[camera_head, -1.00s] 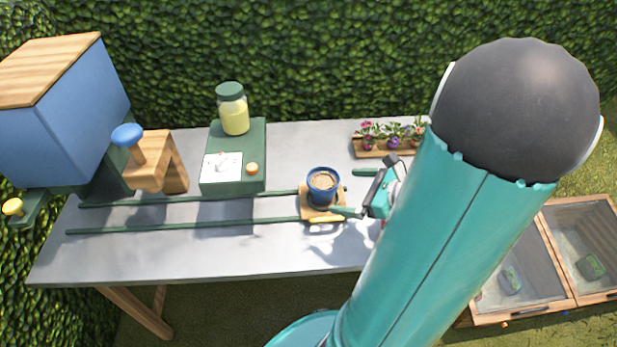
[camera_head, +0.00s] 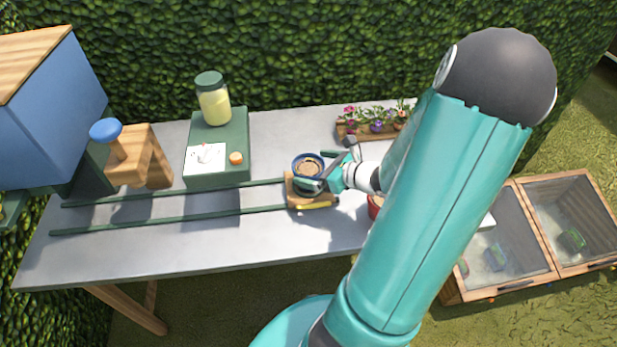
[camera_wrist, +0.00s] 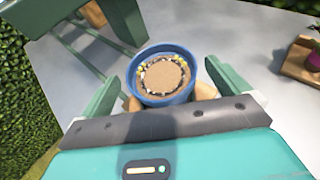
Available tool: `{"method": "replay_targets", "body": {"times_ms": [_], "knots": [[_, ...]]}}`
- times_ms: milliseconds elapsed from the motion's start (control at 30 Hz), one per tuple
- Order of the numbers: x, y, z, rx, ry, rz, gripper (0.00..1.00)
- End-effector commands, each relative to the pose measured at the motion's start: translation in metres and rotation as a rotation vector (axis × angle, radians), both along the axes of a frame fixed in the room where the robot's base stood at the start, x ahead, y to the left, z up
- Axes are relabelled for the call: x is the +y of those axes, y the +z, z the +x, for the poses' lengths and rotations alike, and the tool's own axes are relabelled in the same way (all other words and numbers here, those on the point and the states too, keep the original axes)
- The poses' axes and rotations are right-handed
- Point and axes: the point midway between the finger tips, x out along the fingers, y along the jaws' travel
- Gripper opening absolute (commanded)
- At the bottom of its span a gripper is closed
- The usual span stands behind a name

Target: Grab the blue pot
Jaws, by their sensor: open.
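The blue pot (camera_head: 308,168), filled with brown soil, stands on a small wooden carriage (camera_head: 298,192) on the table. In the wrist view the blue pot (camera_wrist: 163,75) lies between the two green fingers of my gripper (camera_wrist: 160,88), with a finger on either side. My gripper (camera_head: 325,172) is open around the pot in the head view, where it hides part of the pot's right side. I cannot tell whether either finger touches the pot.
Two green rails (camera_head: 170,218) run left from the carriage. A green box (camera_head: 222,160) with a jar (camera_head: 213,103) stands at the back. A flower tray (camera_head: 365,133) is at the back right. A red pot (camera_head: 375,207) shows partly behind my arm. Glass-topped frames (camera_head: 500,255) stand right.

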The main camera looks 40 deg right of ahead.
Motion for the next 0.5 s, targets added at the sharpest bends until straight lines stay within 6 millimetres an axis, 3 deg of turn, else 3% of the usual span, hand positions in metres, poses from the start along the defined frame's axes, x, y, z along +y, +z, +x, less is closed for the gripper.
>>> {"method": "replay_targets", "body": {"times_ms": [200, 433, 500], "knots": [[0.005, -0.010, 0.025, -0.001, 0.001, 0.002, 1.00], [0.005, -0.010, 0.026, -0.001, 0.000, -0.001, 1.00], [0.005, -0.010, 0.026, 0.000, 0.000, 0.000, 0.88]]}}
